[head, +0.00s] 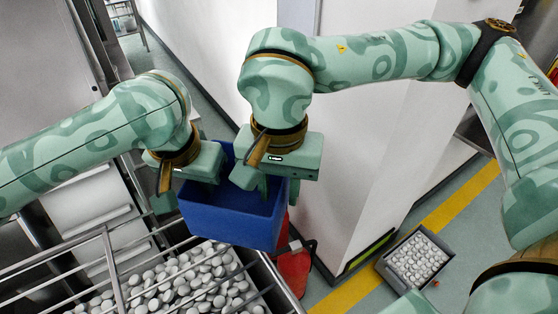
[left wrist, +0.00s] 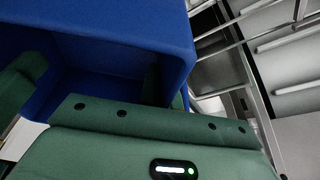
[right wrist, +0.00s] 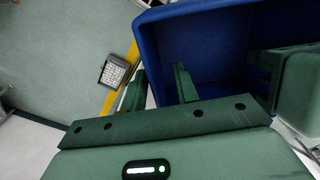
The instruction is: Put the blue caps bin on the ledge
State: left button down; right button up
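The blue caps bin (head: 232,222) hangs in the air near the middle of the head view, beside the barred hopper. Its visible inside is empty in the right wrist view (right wrist: 215,55) and dark in the left wrist view (left wrist: 105,70). My left gripper (head: 168,195) is at its left wall, with a finger on each side. My right gripper (head: 255,180) is at its right wall, fingers likewise straddling it. Both appear shut on the bin; the contacts are partly hidden. Metal bars (head: 108,255) cross the hopper; I cannot tell which edge is the ledge.
White caps (head: 190,285) fill the hopper below the bars. A white cabinet (head: 350,150) stands behind my right arm. A red object (head: 293,270) is below the bin. A grey crate of white caps (head: 415,260) sits on the floor near the yellow line (head: 455,210).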

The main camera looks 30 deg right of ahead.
jog(key=shift+f, duration=0.95)
grip_shut()
pick_arm(q)
jog(key=c, duration=1.5)
grip_release()
jog(key=shift+c, duration=0.2)
